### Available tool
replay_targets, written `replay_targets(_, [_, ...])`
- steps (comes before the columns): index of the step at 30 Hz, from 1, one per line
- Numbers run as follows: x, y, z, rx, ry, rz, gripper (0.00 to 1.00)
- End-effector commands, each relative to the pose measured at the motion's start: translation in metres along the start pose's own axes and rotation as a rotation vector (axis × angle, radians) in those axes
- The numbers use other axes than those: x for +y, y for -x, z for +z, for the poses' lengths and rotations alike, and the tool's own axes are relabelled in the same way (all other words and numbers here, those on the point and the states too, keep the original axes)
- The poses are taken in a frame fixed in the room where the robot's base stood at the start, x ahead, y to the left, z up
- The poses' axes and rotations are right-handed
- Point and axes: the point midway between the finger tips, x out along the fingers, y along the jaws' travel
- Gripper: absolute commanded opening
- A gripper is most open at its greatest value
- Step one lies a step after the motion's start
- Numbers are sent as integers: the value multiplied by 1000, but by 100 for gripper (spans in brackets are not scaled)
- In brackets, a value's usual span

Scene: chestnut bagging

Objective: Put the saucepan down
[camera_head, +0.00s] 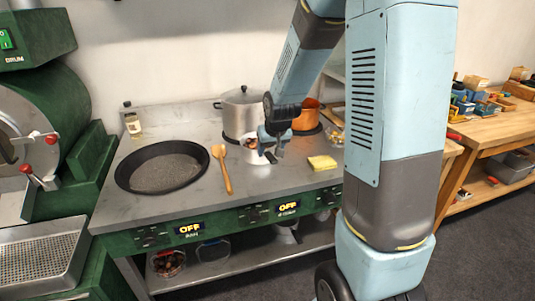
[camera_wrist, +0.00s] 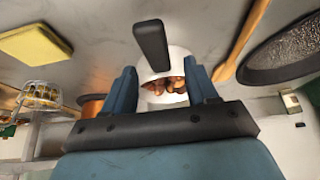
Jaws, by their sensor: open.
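A small white saucepan (camera_head: 253,153) stands on the grey stove top, partly hidden by my gripper. In the wrist view the saucepan (camera_wrist: 178,58) holds several brown chestnuts (camera_wrist: 166,86), and its dark handle (camera_wrist: 151,44) points up in the picture. My gripper (camera_head: 271,141) is low over the stove beside the saucepan. In the wrist view my gripper (camera_wrist: 163,74) is open, with one blue finger on each side of the saucepan and handle; neither looks closed on it. The saucepan's underside is hidden.
A wide black pan (camera_head: 164,168) and a wooden spoon (camera_head: 224,170) lie left of the saucepan. A lidded steel pot (camera_head: 240,113) and a copper pot (camera_head: 307,116) stand behind. A yellow sponge (camera_head: 322,162) lies right. The stove's front strip is clear.

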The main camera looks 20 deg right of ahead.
Motion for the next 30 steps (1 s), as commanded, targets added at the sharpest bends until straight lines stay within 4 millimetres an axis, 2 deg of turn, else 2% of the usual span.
replay_targets(12, [0, 60, -1, 4, -2, 0, 57])
replay_targets(26, [0, 98, 3, 3, 0, 1, 57])
replay_targets(30, [-1, 129, 13, 10, 1, 4, 57])
